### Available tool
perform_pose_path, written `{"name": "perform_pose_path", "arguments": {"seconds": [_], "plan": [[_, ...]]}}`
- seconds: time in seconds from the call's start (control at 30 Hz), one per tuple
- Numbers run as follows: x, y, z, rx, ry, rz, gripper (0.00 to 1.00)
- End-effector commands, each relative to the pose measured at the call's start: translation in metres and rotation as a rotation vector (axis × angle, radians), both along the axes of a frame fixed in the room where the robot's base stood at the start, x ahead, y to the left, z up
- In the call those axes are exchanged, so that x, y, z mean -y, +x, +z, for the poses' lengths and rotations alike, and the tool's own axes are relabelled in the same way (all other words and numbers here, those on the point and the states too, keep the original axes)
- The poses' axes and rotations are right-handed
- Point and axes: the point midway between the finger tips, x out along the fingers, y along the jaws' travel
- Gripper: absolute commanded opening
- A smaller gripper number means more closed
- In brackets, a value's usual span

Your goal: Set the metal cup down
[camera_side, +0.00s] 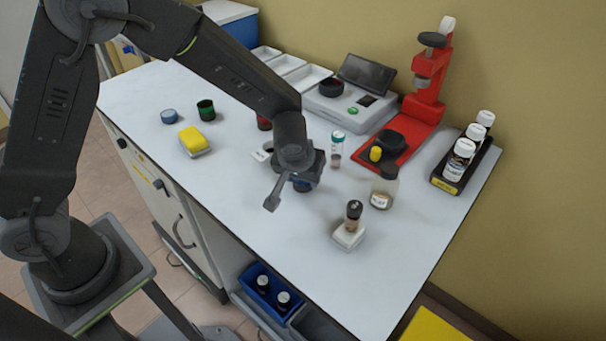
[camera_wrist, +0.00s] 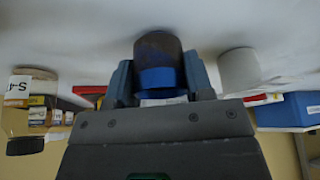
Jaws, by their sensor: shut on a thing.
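My gripper (camera_side: 305,182) is low over the middle of the white bench in the side view. In the wrist view my gripper (camera_wrist: 160,84) is shut on the metal cup (camera_wrist: 157,48), a dark brownish-grey round piece with a blue band, gripped at that band. In the side view the arm hides most of the cup; only a bit of blue shows under the jaws. The wrist picture has the bench at the top, and the cup's far end is close to it. I cannot tell if it touches.
A clear tube with a teal cap (camera_side: 337,150) stands behind. The front bench area is clear.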

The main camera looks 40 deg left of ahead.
Motion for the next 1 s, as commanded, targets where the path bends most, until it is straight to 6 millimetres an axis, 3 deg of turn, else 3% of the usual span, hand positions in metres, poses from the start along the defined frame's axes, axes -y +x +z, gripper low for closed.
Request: {"name": "perform_pose_path", "arguments": {"seconds": [0.4, 0.43, 0.67, 1.0], "plan": [[-0.0001, 0.0002, -0.0052, 0.001, 0.0, -0.001, 0.24], [-0.0001, 0.0002, -0.0048, 0.001, 0.0, 0.0, 0.5], [-0.0001, 0.0003, -0.0045, 0.001, 0.0, 0.0, 0.72], [0.0002, -0.0002, 0.0013, 0.003, -0.001, -0.001, 0.73]]}}
